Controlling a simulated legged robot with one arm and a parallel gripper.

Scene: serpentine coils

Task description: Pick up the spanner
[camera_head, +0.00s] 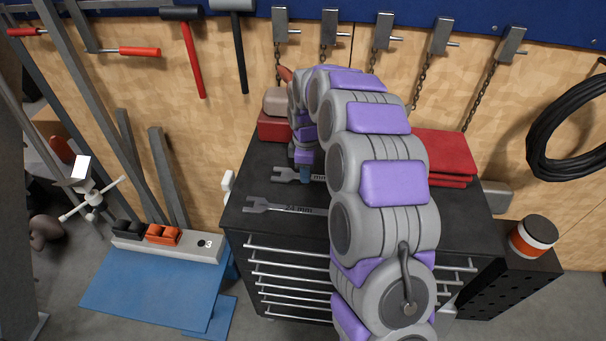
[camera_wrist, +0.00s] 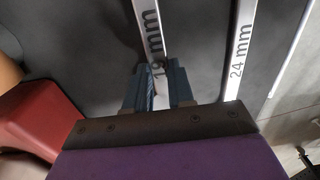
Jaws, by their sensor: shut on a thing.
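Two grey spanners lie over the black top of the tool cabinet. The farther one, the 19 mm spanner (camera_head: 284,174), shows its open end left of my gripper (camera_head: 304,176); my arm hides part of the rest. In the wrist view the blue fingers of my gripper (camera_wrist: 160,80) are shut on the handle of this 19 mm spanner (camera_wrist: 149,30), by its number. I cannot tell whether it is clear of the surface. The 24 mm spanner (camera_head: 270,207) lies nearer the front edge, apart from my gripper. It also shows in the wrist view (camera_wrist: 239,50).
A red box (camera_head: 274,127) stands behind my gripper, and it shows close at left in the wrist view (camera_wrist: 35,120). Folded red cloths (camera_head: 445,155) lie at the right of the cabinet top (camera_head: 255,180). Hammers and chains hang on the wall behind.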

